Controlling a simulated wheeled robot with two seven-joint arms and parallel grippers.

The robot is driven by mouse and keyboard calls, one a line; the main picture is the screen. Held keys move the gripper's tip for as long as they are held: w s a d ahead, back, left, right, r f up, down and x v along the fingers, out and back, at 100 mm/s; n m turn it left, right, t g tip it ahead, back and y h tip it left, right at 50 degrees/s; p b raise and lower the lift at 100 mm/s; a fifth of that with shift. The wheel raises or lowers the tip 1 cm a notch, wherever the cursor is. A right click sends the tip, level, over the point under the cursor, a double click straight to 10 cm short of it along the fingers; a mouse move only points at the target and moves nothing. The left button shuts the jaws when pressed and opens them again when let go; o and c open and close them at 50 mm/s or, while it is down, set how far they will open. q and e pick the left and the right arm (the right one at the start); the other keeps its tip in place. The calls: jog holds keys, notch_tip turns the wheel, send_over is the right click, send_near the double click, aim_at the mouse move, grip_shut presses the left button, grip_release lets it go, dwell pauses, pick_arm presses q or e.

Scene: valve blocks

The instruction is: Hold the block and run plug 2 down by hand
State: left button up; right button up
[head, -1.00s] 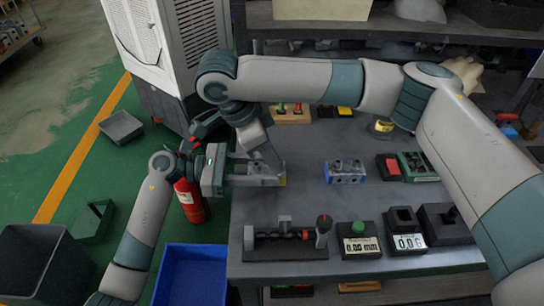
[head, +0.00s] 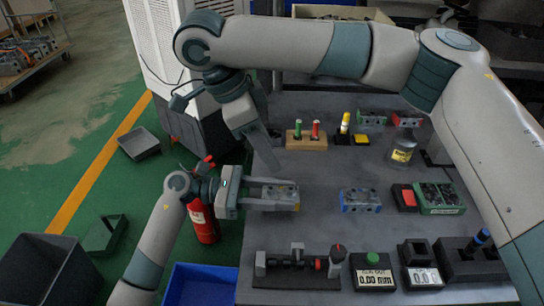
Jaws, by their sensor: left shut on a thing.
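My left gripper (head: 287,197) is shut on a small grey block with a yellow mark (head: 294,206), holding it at the left part of the table. The gripper's fingers hide much of that block, and I cannot make out plug 2 on it. My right gripper (head: 275,168) points down from above, its tip just behind the held block; whether it touches is unclear. Its fingers overlap in this view, so their opening does not show. A second block, blue-grey with several fittings (head: 360,201), sits on the table to the right, apart from both grippers.
A wooden stand (head: 306,143) with green and red pegs stands behind. A blue bin (head: 200,285) stands at the table's left.

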dwell(0.3)
pick_arm(q)
jog(key=o, duration=1.5)
jog(key=a, duration=1.2)
jog(key=shift+r, duration=0.3)
jog(key=shift+s, duration=0.1)
